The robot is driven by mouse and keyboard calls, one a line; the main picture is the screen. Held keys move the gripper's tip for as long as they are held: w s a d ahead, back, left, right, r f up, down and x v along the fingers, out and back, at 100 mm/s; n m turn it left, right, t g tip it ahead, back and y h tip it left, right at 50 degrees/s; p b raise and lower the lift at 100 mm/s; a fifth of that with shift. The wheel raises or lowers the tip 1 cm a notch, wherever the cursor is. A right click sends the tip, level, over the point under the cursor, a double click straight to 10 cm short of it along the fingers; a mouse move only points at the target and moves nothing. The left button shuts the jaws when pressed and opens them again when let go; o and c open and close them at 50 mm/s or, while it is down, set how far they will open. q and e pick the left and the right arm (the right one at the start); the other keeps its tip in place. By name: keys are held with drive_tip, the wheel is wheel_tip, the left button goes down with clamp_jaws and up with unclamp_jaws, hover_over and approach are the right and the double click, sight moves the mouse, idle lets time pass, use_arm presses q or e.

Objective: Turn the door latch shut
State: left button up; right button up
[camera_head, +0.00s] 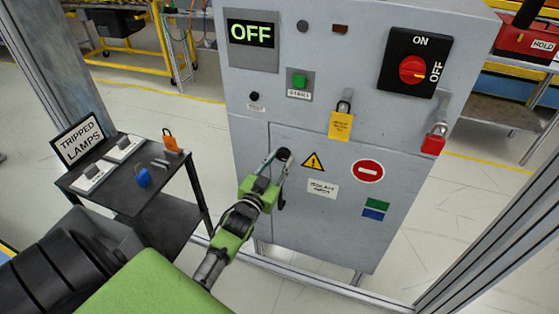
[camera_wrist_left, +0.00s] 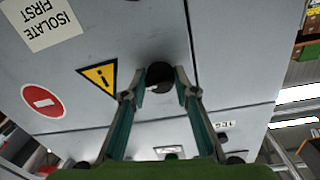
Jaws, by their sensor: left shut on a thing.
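The door latch is a black round knob (camera_head: 284,154) near the upper left corner of the grey cabinet door (camera_head: 335,215). My left gripper (camera_head: 275,158) reaches it from the front with its two fingers on either side. In the left wrist view the latch knob (camera_wrist_left: 158,70) sits between the fingertips of my left gripper (camera_wrist_left: 160,88), which is shut on it. The fingers partly hide the knob, so its turn angle cannot be told. A dark handle (camera_head: 281,196) shows just below, partly behind the gripper. The door lies flush with the cabinet front. My right gripper is not in view.
Above the door are an OFF display (camera_head: 251,33), a green START button (camera_head: 299,81), a red rotary switch (camera_head: 412,69), and yellow (camera_head: 341,125) and red (camera_head: 433,144) padlocks. A metal post (camera_head: 490,245) stands right.

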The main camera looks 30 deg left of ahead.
use_arm(q)
drive_tip(key=n+p, duration=0.1)
drive_tip(key=n, duration=0.2)
drive_tip(key=shift+d+n, duration=0.1)
drive_tip(key=shift+n, duration=0.3)
drive_tip(key=n, duration=0.4)
drive_tip(key=shift+d+n, duration=0.1)
drive_tip(key=shift+n, duration=0.3)
drive_tip(key=n, duration=0.4)
drive_tip(key=shift+d+n+y, duration=0.1)
drive_tip(key=shift+n+y, duration=0.2)
drive_tip(key=shift+n, duration=0.1)
drive_tip(key=shift+n+y, duration=0.3)
drive_tip(key=shift+n, duration=1.9)
drive_tip(key=o, duration=1.1)
drive_tip(key=v, duration=1.2)
drive_tip(key=shift+f, duration=0.1)
